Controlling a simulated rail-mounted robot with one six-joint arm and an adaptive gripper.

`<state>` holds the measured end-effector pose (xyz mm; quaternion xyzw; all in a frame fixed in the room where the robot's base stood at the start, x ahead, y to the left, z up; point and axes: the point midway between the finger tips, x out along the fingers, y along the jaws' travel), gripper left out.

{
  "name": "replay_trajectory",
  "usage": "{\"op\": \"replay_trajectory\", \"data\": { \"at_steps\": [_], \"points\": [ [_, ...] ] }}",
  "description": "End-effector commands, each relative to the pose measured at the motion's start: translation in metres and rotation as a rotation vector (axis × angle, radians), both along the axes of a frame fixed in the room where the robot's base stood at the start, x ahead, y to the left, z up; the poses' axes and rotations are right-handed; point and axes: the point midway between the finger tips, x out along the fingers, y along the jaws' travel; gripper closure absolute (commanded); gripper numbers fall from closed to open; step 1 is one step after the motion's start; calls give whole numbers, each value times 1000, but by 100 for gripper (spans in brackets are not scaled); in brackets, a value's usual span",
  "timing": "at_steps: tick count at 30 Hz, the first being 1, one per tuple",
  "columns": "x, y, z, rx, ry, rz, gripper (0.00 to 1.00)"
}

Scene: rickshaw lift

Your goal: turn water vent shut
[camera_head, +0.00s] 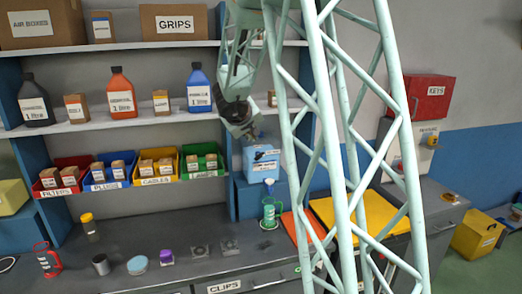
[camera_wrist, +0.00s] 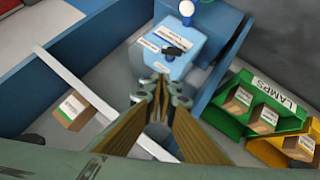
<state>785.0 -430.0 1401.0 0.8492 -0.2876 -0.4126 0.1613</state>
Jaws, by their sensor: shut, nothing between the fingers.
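My gripper (camera_head: 254,134) hangs just above and left of the box in the head view. In the wrist view my gripper (camera_wrist: 160,86) has its fingertips together and empty, pointing toward the box. I see no contact with the handle.
The shelf (camera_head: 150,126) with bottles and cartons stands left of my gripper. Colored bins, including a green bin (camera_head: 203,163), sit below it. A green bottle-like item (camera_head: 269,208) stands on the counter (camera_head: 190,262) under the box. A red keys box (camera_head: 428,98) hangs at right.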

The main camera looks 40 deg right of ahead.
Motion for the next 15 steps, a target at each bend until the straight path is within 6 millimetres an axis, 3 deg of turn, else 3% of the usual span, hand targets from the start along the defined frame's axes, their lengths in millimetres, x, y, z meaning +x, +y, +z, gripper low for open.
{"op": "replay_trajectory", "data": {
  "at_steps": [15],
  "points": [
    [10, -14, -15, 1, 0, -2, 100]
  ]
}}
